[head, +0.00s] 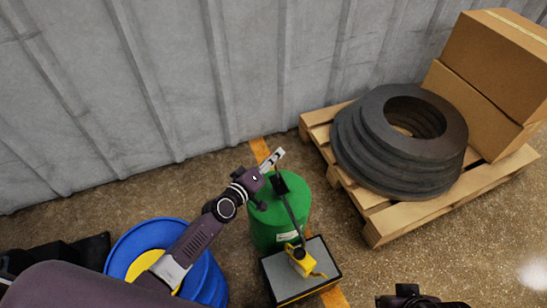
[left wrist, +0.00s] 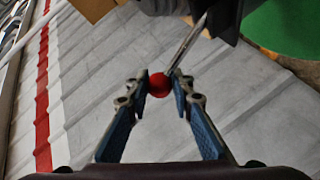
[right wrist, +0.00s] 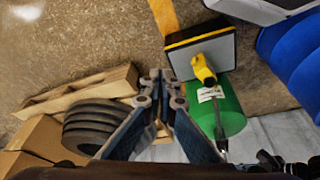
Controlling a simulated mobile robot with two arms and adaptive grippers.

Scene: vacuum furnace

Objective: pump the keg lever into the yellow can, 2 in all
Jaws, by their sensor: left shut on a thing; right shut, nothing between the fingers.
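The green keg (head: 270,225) stands upright on the floor with a dark pump head and a thin spout on top. The yellow can (head: 301,262) stands on a grey-topped stand (head: 285,284) in front of the keg, under the spout's end; the can (right wrist: 204,72) also shows in the right wrist view. My left gripper (head: 277,155) is above the keg. In the left wrist view its fingers are shut on the red ball knob (left wrist: 159,86) of the metal lever (left wrist: 188,42). My right gripper (right wrist: 160,85) is shut and empty, away from the keg and can.
A blue drum (head: 150,232) with a yellow centre stands left of the keg. To the right, a wooden pallet (head: 375,233) carries dark rings (head: 365,155) and cardboard boxes (head: 492,60). A corrugated grey wall (head: 170,70) runs behind. Open floor lies at front right.

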